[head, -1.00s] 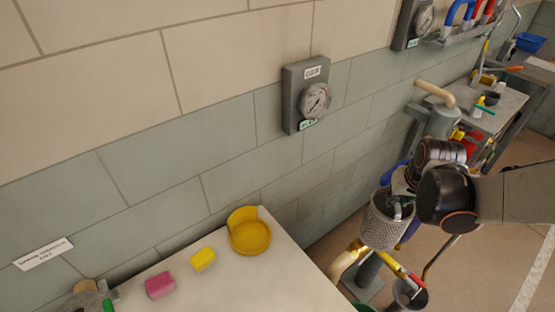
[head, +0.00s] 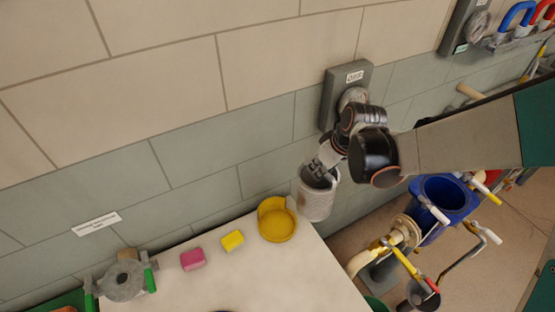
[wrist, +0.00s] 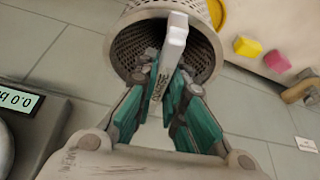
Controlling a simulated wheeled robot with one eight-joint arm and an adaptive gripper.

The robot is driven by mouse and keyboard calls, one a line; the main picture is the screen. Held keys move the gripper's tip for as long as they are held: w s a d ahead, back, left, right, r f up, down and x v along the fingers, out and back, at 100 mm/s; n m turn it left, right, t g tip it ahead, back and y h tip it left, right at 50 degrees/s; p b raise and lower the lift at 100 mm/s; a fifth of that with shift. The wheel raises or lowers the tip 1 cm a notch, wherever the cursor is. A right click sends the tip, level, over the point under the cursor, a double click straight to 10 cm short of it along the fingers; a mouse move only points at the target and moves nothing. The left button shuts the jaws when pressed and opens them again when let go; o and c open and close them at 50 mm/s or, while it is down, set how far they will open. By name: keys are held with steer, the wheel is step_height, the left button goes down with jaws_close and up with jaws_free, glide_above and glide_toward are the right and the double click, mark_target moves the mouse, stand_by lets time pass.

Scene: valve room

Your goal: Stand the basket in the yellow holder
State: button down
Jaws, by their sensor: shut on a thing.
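The basket (head: 316,203) is a perforated grey metal cylinder, open at the top, with a pale flat handle (wrist: 175,45) across its mouth. My gripper (head: 326,163) is shut on this handle, its teal fingers (wrist: 178,90) either side of it. The basket hangs roughly upright at the bench's right edge. The yellow holder (head: 278,226) is a shallow round cup with a raised back wall, on the bench just left of the basket. It looks empty. In the wrist view a bit of the holder (wrist: 216,10) shows behind the basket's rim. The basket's underside is hidden there.
A yellow block (head: 232,240), a pink block (head: 192,259) and a grey fitting with green handles (head: 123,281) sit left on the bench (head: 290,275). A wall gauge (head: 345,85) is close behind my wrist. A blue container and pipes stand at right.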

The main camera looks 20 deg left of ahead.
steer(key=s+a+f+n+g+y, duration=0.1)
steer(key=s+a+n, duration=0.3)
steer(key=a, duration=0.6)
steer(key=shift+s+a, duration=0.35)
steer(key=shift+s, duration=0.15)
stand_by(1.5)
steer(key=shift+f, duration=0.1)
steer(key=shift+f+b, duration=2.05)
steer(key=shift+f, duration=0.25)
steer(key=shift+f+b, duration=1)
steer(key=shift+f, duration=0.1)
steer(key=shift+f+b, duration=0.9)
steer(key=shift+f, duration=0.15)
stand_by(0.4)
